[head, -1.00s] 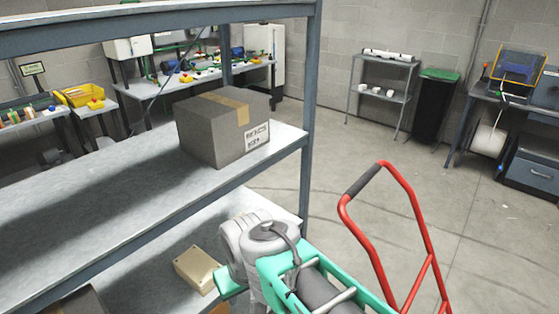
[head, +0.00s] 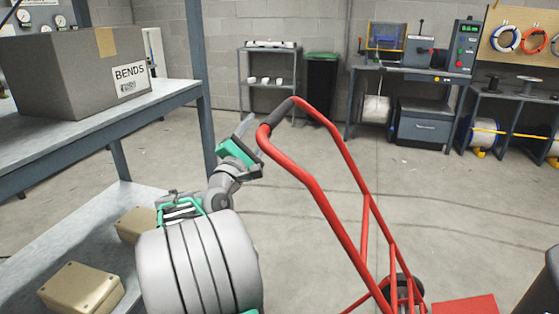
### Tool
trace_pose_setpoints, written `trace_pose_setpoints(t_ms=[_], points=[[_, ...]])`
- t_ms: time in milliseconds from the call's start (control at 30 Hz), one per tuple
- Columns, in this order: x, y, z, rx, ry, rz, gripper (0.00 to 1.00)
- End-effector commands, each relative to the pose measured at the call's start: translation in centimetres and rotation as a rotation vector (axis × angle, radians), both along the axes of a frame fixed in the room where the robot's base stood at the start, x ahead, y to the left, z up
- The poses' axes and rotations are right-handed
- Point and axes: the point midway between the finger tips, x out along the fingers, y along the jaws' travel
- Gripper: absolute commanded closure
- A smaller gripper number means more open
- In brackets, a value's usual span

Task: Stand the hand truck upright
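The red hand truck (head: 318,190) is in the middle of the head view, its frame tilted, with the looped handle at upper left. A black grip (head: 277,117) covers part of the handle's top bar. A dark wheel (head: 405,290) and a red plate (head: 465,306) show at the bottom edge; the rest of its lower end is cut off.
A shelf rack (head: 206,110) stands close on the left, with a cardboard box (head: 75,75) above and tan boxes (head: 82,288) below. A dark object (head: 545,285) is at lower right. Benches and a black bin (head: 320,90) line the back wall. Floor between is clear.

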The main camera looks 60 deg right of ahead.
Motion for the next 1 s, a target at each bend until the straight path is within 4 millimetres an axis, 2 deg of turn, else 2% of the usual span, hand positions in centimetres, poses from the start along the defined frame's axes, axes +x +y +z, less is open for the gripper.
trace_pose_setpoints(t_ms=[33,100,200,300,467,700,833,1000], points=[[-1.7,-1.0,-2.7,-0.115,0.148,-0.098,0.5],[-3.2,-1.3,-2.7,-0.254,0.349,-0.222,0.5],[-4.2,-1.3,-3.0,-0.389,0.571,-0.359,0.5],[-4.4,-1.2,-2.9,-0.459,0.697,-0.436,0.5],[-4.3,-2.0,-1.0,-0.482,0.735,-0.46,0.5],[-3.9,-5.3,2.2,-0.48,0.731,-0.457,0.5],[-3.8,-6.3,3.0,-0.479,0.731,-0.455,0.5],[-3.6,-6.5,3.1,-0.48,0.73,-0.453,0.5]])
